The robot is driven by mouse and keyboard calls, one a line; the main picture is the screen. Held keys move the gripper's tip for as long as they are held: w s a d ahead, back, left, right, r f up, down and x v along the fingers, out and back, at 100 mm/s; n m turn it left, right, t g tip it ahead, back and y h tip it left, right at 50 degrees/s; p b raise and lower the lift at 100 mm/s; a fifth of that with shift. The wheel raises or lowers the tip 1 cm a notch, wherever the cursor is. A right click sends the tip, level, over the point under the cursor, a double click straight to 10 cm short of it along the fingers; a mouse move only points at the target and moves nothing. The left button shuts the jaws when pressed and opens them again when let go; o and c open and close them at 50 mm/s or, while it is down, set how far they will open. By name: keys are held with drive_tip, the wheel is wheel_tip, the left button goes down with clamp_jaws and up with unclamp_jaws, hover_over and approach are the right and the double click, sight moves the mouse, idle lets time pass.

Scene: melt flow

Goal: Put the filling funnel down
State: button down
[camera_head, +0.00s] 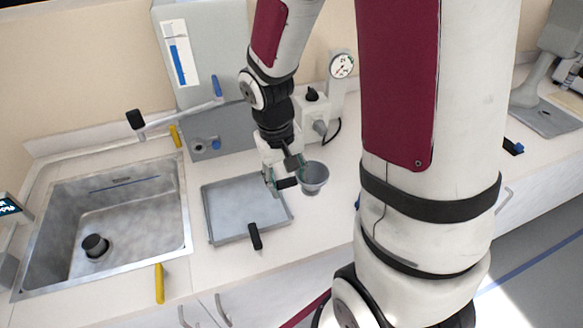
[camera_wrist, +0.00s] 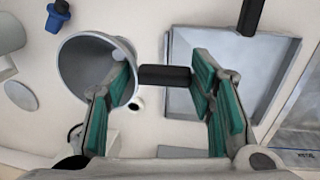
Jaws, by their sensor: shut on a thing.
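The filling funnel (camera_head: 314,175) is a grey cone with a wide open mouth and a short black handle (camera_head: 287,183). In the head view it is just right of my gripper (camera_head: 284,178), mouth up. In the wrist view the funnel (camera_wrist: 75,78) is at the left, and its black handle (camera_wrist: 165,75) spans the space between the green-padded fingers of my gripper (camera_wrist: 167,84). My gripper is shut on the funnel by this handle. I cannot tell whether the funnel's lower end touches the counter.
A shallow grey tray (camera_head: 225,226) with a black front handle (camera_head: 255,236) lies left of the funnel. A sink (camera_head: 130,205) is further left. A white device with a dial (camera_head: 341,66) stands behind. The white counter (camera_head: 325,228) is clear in front of the funnel.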

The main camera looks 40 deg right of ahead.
drive_tip(key=w+d+f, duration=0.2)
drive_tip(key=w+d, duration=0.2)
drive_tip(key=w, duration=0.2)
drive_tip(key=w+d+f+p, duration=0.1)
drive_tip(key=w+d+f, duration=0.2)
drive_tip(key=w, duration=0.4)
drive_tip(key=shift+w+d, duration=0.2)
drive_tip(key=shift+d, duration=0.4)
drive_tip(key=shift+f, duration=0.4)
drive_tip(key=c, duration=0.7)
unclamp_jaws()
drive_tip(key=shift+r, duration=0.1)
